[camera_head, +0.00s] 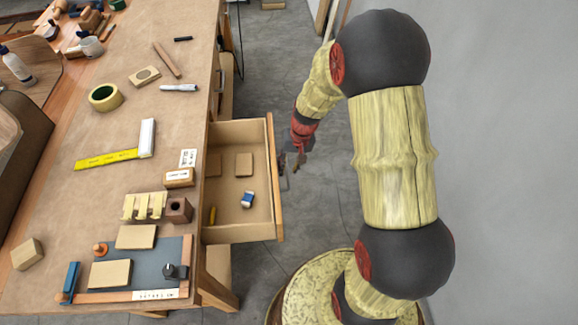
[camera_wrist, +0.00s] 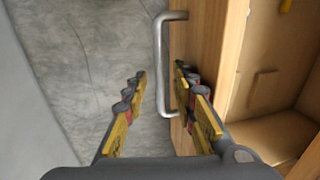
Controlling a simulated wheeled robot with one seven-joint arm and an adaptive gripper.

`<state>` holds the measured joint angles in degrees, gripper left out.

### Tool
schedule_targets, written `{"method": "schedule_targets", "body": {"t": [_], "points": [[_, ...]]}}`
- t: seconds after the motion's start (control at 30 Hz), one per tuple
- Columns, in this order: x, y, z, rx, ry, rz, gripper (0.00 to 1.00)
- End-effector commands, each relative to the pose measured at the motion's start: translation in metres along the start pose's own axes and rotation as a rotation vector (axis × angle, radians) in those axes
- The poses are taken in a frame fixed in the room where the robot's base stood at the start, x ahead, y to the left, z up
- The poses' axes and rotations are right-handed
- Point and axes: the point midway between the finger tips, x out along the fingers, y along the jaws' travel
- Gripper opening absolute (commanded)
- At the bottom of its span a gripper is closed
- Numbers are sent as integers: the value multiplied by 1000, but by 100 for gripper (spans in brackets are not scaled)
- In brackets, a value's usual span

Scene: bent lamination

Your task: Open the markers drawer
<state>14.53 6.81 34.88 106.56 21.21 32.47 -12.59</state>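One drawer (camera_head: 275,190) stands pulled out from the right side of the workbench, with its inside showing. No label on its front can be read, so I cannot tell if it is the markers drawer. In the wrist view its wooden front (camera_wrist: 205,40) carries a grey metal bar handle (camera_wrist: 160,60). My gripper (camera_head: 291,160) is just outside the drawer front.
The bench top (camera_head: 120,60) holds green tape (camera_head: 105,97), a yellow and white square (camera_head: 105,160) and a grey-blue board (camera_head: 150,262). Grey floor lies clear beyond the drawer.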

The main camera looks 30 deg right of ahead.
Motion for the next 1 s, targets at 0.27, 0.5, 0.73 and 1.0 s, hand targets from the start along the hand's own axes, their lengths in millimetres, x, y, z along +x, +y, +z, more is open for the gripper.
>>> {"method": "schedule_targets", "body": {"t": [0.27, 0.5, 0.73, 1.0], "points": [[-5, 0, -1, 0, 1, -1, 27], [-43, 0, -1, 0, 4, -1, 27], [-89, 0, -1, 0, 4, 0, 27], [-117, 0, 0, 0, 1, 0, 27]]}}
